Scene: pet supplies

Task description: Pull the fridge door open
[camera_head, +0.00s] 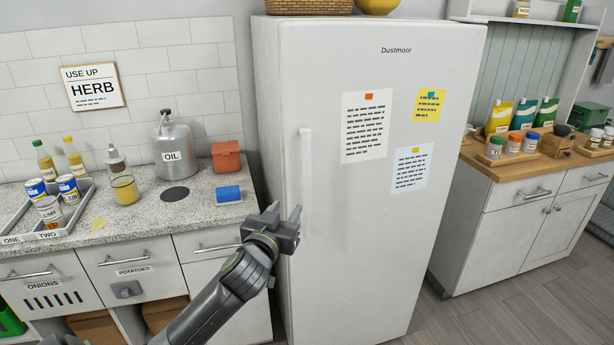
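The white fridge (340,240) stands upright in the middle of the head view, with its door shut. Its long vertical white handle (305,180) is on the left side of the door front. My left gripper (286,210) is near the lower part of the handle, just left of it in the picture. Its two fingertips are spread apart with nothing seen between them. I cannot tell whether it touches the handle or the door. My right gripper is not in view.
Left of the fridge is a speckled counter (140,223) with an oil can (173,145), a blue sponge (229,195) and a tray of cans. A wooden-topped cabinet (530,215) stands right of the fridge. Grey floor (480,315) is clear in front.

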